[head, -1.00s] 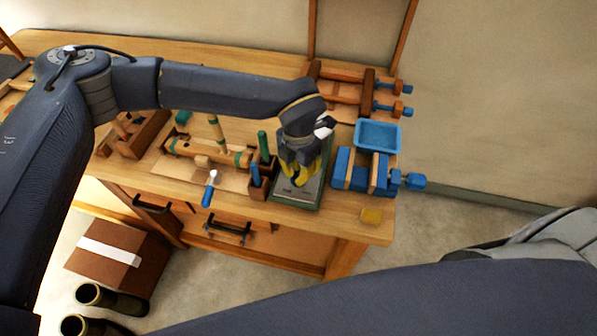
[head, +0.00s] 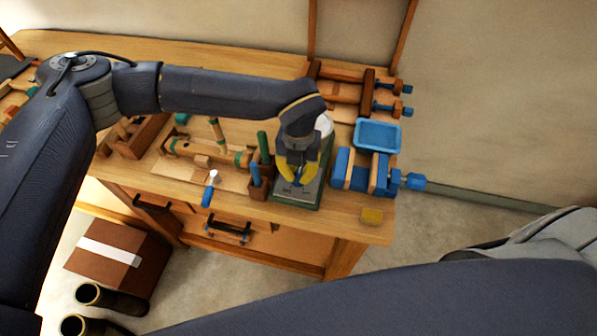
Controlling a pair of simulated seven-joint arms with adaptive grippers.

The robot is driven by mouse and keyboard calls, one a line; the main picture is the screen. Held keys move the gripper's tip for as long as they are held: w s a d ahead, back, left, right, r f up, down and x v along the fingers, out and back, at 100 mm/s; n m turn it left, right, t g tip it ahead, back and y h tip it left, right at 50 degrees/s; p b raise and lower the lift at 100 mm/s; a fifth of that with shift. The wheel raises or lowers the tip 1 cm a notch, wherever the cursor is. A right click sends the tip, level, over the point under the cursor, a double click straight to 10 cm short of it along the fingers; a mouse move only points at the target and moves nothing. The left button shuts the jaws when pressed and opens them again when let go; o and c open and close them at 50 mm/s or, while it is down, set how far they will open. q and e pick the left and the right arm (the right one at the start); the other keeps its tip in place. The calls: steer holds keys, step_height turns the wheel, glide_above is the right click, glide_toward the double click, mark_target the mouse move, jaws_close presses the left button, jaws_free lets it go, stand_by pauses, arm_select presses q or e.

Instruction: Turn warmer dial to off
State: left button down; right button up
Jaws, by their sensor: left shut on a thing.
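The warmer (head: 297,195) is a flat green and grey box on the workbench, in the middle of the head view. A white round part (head: 324,124) shows behind my gripper at its back. My left gripper (head: 297,181) points down over the warmer's front face with its yellow fingers shut on a small dark blue dial (head: 299,180). The fingers hide most of the dial, so I cannot read its setting. My right gripper is out of view.
Right of the warmer stand blue and wooden clamps (head: 375,175) with a blue tray (head: 378,135) behind. Left are a wooden holder with green and blue handles (head: 258,183) and a blue-handled tool (head: 208,192).

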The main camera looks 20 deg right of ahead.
mark_target(299, 174)
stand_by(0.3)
arm_select(q)
steer(key=c, duration=1.5)
jaws_free()
steer(key=shift+o, duration=0.2)
step_height(299, 174, up, 12)
